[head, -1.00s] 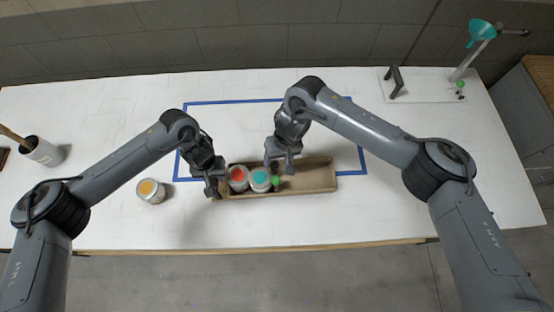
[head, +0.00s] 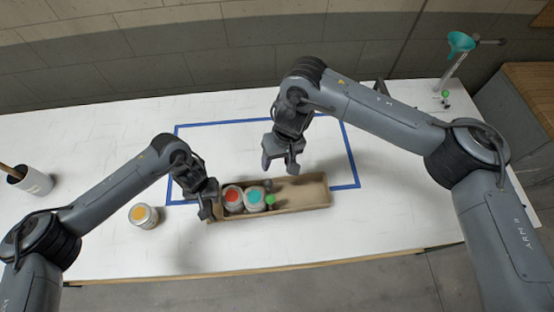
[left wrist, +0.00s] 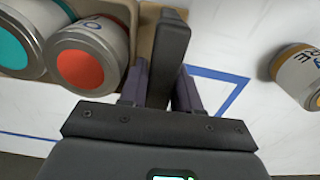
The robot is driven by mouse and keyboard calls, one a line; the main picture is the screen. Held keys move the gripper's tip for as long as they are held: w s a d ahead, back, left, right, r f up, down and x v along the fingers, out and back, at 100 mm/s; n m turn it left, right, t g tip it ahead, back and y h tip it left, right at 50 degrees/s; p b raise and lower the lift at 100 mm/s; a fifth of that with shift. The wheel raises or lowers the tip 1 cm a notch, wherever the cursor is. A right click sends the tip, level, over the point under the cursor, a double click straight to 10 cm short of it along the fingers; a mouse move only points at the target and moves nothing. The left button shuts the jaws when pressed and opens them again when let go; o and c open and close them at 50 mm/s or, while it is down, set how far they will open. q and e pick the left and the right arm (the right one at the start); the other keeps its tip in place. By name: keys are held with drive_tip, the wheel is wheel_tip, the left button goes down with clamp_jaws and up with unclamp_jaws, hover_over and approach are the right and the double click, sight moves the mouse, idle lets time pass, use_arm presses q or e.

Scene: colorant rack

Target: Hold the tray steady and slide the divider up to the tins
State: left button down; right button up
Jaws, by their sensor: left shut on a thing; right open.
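The brown tray (head: 308,191) lies on the white table. My left gripper (head: 208,206) is shut on the dark grey bar (left wrist: 170,45) at the tray's left end. My right gripper (head: 281,160) is open and empty, above and behind the tray. In the left wrist view the red-topped tin (left wrist: 85,60) sits inside the wall.
A yellow-topped tin (head: 144,216) stands on the table left of the tray. A white pot (head: 31,182) with a stick is at the far left. Blue tape (head: 262,121) marks a rectangle behind the tray. A teal funnel stand (head: 460,45) is at the back right. The tray's right part is empty.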

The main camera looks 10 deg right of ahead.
use_arm(q)
drive_tip(key=c, duration=0.7)
unclamp_jaws()
